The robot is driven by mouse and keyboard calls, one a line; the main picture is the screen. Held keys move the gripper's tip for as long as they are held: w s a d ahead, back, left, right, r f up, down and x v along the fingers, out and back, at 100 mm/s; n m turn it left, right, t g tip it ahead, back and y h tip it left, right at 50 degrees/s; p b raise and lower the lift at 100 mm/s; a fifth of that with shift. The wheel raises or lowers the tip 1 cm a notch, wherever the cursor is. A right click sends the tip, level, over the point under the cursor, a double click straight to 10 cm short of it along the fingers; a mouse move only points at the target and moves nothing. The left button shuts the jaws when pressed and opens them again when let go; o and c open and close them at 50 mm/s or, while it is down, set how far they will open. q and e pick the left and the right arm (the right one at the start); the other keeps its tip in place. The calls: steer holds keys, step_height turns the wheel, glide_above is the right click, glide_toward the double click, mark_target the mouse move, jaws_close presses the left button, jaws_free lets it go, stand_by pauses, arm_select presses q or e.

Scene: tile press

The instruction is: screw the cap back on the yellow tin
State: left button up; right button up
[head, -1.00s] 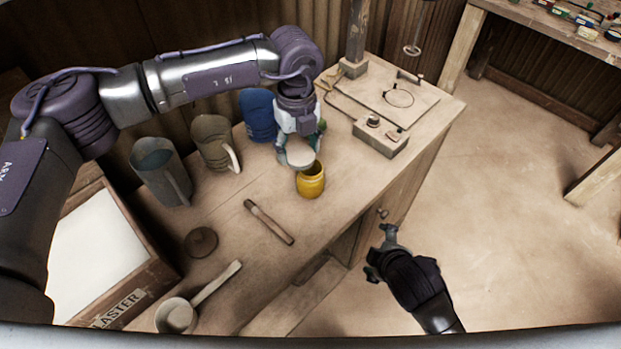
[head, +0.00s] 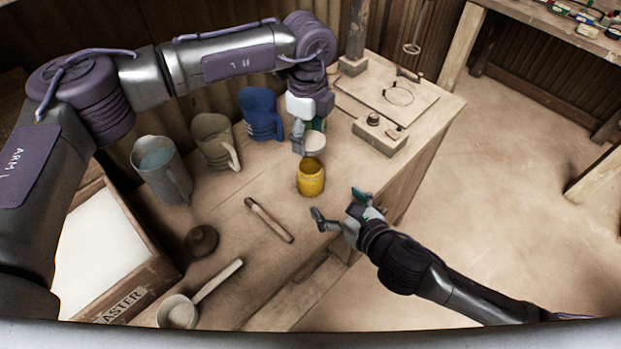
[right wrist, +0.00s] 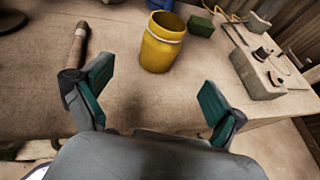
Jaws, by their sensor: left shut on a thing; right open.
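The yellow tin (head: 311,180) stands upright on the bench with its mouth open; it also shows in the right wrist view (right wrist: 162,45). My left gripper (head: 308,138) is shut on the round white cap (head: 315,143), holding it just above and slightly behind the tin's mouth, apart from it as far as I can tell. My right gripper (head: 338,208) is open and empty at the bench's front edge, close in front of the tin. In the right wrist view its spread green-padded fingers (right wrist: 155,95) have the tin ahead, beyond the fingertips.
A wooden-handled tool (head: 268,220) lies left of the tin. Blue (head: 260,112), beige (head: 214,142) and grey (head: 160,168) jugs stand along the back. A control box (head: 379,136) is at the right. A dark green block (right wrist: 201,25) shows behind the tin. A ladle (head: 178,311) lies nearer.

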mark_target(317, 184)
steer(key=x, duration=1.2)
steer(key=shift+f, duration=0.1)
steer(key=c, duration=1.7)
arm_select(q)
steer(key=shift+f, duration=2.5)
arm_select(e)
steer(key=shift+c, duration=0.4)
